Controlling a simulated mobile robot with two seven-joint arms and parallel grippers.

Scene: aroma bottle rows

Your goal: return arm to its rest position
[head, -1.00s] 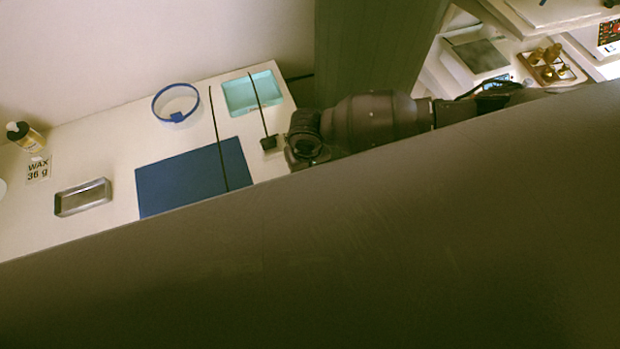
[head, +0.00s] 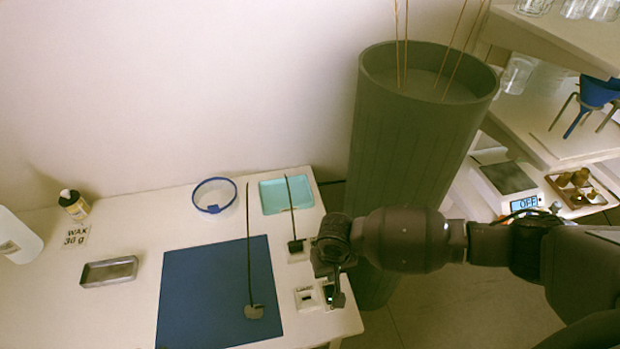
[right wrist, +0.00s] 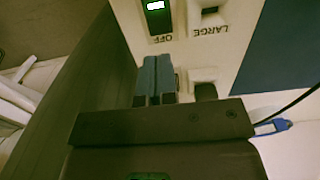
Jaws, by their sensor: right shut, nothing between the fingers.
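My right arm comes in from the right of the head view. Its gripper (head: 338,297) points down at the table's right edge, beside a small white holder marked by dark slots (head: 308,298). In the right wrist view the two fingers (right wrist: 155,80) are together with nothing between them. Beyond them lie a dark device reading OFF (right wrist: 156,15) and a LARGE label (right wrist: 209,29). My left gripper is not in view.
The white table (head: 130,220) bears a blue mat (head: 205,290), a metal tray (head: 109,271), a blue-rimmed dish (head: 214,196) and a teal tray (head: 287,195). Thin dark rods stand close to the gripper. A tall ribbed green bin (head: 410,150) stands behind the arm; shelves are at right.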

